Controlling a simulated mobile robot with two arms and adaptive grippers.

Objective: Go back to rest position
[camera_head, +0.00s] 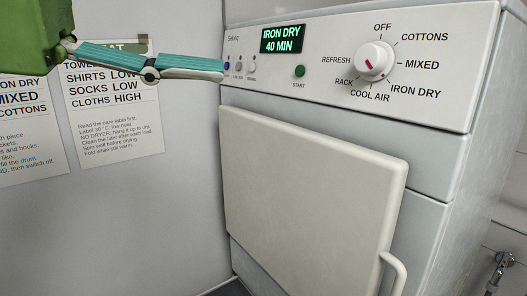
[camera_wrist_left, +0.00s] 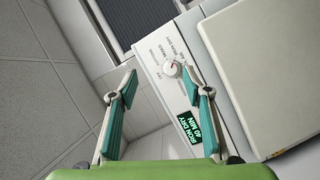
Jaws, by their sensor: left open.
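My left gripper (camera_head: 218,70) comes in from the upper left, with a green body and teal fingers. Its fingertips are close to the left end of the dryer's control panel; contact cannot be told from this angle. In the left wrist view the left gripper (camera_wrist_left: 158,82) is open, its two fingers spread apart with nothing between them. The dryer (camera_head: 440,170) has a lit green display (camera_head: 283,39) reading IRON DRY 40 MIN. A round white dial (camera_head: 374,61) with a red mark sits on the panel, also seen in the left wrist view (camera_wrist_left: 171,69). My right gripper is in neither view.
The dryer's beige door (camera_head: 305,185) looks closed, with a curved handle (camera_head: 397,272) at lower right. A green START button (camera_head: 299,71) and small buttons (camera_head: 239,67) are on the panel. Printed sheets (camera_head: 112,105) hang on the wall at left. A tap (camera_head: 500,262) is at far right.

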